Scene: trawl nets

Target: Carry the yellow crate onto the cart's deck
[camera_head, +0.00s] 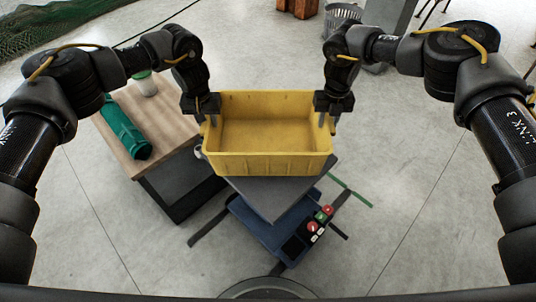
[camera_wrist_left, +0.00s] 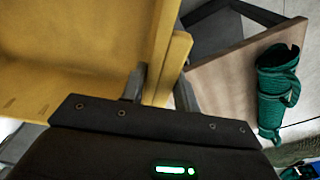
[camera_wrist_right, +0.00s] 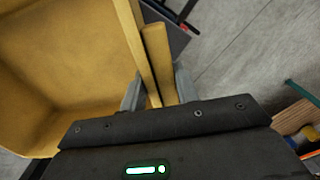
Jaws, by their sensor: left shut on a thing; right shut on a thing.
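The yellow crate (camera_head: 270,165) is upright and empty, over the rear part of the cart's grey deck (camera_head: 272,198). I cannot tell whether its bottom touches the deck or hangs a little above it. My left gripper (camera_head: 208,118) is shut on the crate's left rim; in the left wrist view its fingers (camera_wrist_left: 160,88) straddle the yellow edge (camera_wrist_left: 176,62). My right gripper (camera_head: 328,118) is shut on the right rim; in the right wrist view its fingers (camera_wrist_right: 158,88) straddle that edge (camera_wrist_right: 157,55). The crate hides the deck's far part.
A wood-topped table (camera_head: 172,120) stands close on the left, with a green rolled bundle (camera_head: 124,128) and a white-and-green container (camera_head: 145,84). Red and green buttons (camera_head: 318,220) sit on the cart's blue lower part (camera_head: 262,232). A wire basket (camera_head: 342,18) stands far back.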

